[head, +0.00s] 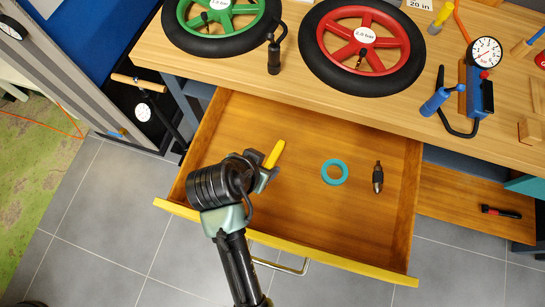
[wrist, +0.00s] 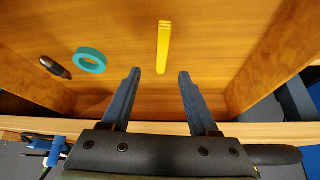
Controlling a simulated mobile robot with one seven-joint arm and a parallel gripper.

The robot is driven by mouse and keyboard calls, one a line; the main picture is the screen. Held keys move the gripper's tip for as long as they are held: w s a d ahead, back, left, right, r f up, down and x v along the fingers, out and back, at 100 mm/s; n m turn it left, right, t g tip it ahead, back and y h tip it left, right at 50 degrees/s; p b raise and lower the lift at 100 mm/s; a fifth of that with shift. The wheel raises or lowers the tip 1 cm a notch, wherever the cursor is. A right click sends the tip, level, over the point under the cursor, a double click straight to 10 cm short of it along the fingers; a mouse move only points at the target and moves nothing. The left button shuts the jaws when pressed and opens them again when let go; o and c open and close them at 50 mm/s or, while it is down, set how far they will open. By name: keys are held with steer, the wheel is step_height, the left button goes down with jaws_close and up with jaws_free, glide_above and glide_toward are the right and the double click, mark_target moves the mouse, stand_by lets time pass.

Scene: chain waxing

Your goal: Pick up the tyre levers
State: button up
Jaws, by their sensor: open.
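The tyre levers (head: 274,154) are a slim yellow bundle lying on the bottom of an open wooden drawer (head: 315,220), at its left side in the head view. In the wrist view the yellow levers (wrist: 163,47) stand lengthwise, just beyond the fingertips and in line with the gap between them. My gripper (head: 266,176) is over the drawer beside the near end of the levers. In the wrist view my gripper (wrist: 160,72) is open, with nothing between its two fingers.
A teal ring (head: 334,172) and a small black tool (head: 377,177) lie to the right in the drawer. The drawer walls rise around them. The wooden worktop (head: 290,85) above carries a green wheel (head: 222,49), a red wheel (head: 362,84) and a gauge pump (head: 470,85).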

mark_target(272, 159)
steer(key=x, duration=0.9)
steer(key=shift+a, duration=0.2)
jaws_close()
